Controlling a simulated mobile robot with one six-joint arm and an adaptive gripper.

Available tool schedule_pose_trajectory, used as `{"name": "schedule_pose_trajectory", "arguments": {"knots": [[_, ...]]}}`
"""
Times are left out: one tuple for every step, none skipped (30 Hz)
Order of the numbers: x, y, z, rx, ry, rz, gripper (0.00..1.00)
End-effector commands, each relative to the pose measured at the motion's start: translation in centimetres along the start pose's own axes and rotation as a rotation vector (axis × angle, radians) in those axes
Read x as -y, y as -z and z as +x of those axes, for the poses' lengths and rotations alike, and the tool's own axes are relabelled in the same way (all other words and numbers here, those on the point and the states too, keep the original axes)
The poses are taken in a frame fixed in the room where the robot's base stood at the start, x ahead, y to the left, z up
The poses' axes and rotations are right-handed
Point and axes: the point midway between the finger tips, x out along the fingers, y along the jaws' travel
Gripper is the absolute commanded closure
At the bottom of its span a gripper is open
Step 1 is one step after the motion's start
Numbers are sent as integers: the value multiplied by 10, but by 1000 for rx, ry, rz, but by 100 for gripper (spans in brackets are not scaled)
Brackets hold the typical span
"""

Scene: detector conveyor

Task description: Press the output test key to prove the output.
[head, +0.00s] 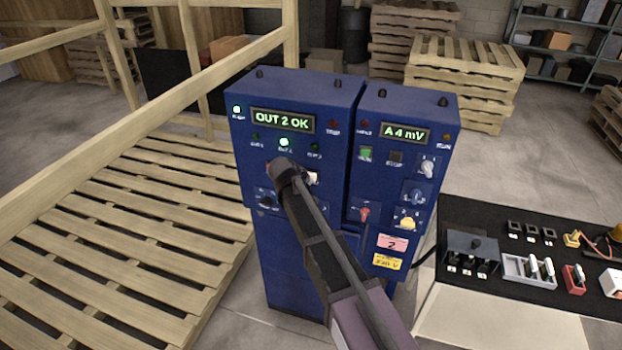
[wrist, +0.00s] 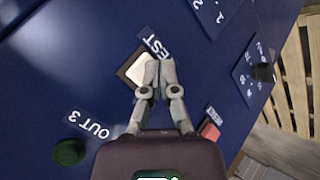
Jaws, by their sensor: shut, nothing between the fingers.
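The white square test key (wrist: 140,68) sits in a dark frame on the blue panel, beside a label whose visible letters read "EST". It also shows in the head view (head: 313,178), just right of the end of my arm. My gripper (wrist: 158,68) is shut and empty. Its fingertips overlap the right edge of the key in the wrist view; I cannot tell whether they touch it. In the head view my arm hides the fingertips. The left cabinet's display (head: 283,120) reads "OUT 2 OK", and the OUT 2 lamp (head: 284,142) below it is brightly lit.
A red button (wrist: 209,131) lies right of my fingers, and a dark green OUT 3 lamp (wrist: 68,152) lies lower left. The right cabinet's display (head: 405,133) reads "A 4 mV". A black bench (head: 460,213) with small parts stands right; pallet slats (head: 110,225) lie left.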

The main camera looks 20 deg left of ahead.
Motion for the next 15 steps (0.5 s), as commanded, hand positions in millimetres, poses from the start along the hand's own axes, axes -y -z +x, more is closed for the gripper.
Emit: {"name": "schedule_pose_trajectory", "arguments": {"knots": [[1,-2,-2,0,0,0,100],[2,-2,-3,0,0,0,100],[3,-3,-4,0,0,0,100],[3,-3,-4,0,0,0,100],[4,-4,-5,0,0,0,100],[4,-4,-5,0,0,0,100],[4,-4,-6,0,0,0,100],[4,-4,-6,0,0,0,100],[4,-4,-6,0,0,0,100],[4,-4,-6,0,0,0,100],[4,-4,-6,0,0,0,100],[4,-4,-6,0,0,0,100],[4,-4,-6,0,0,0,100],[4,-4,-6,0,0,0,100],[4,-4,-6,0,0,0,100]]}}
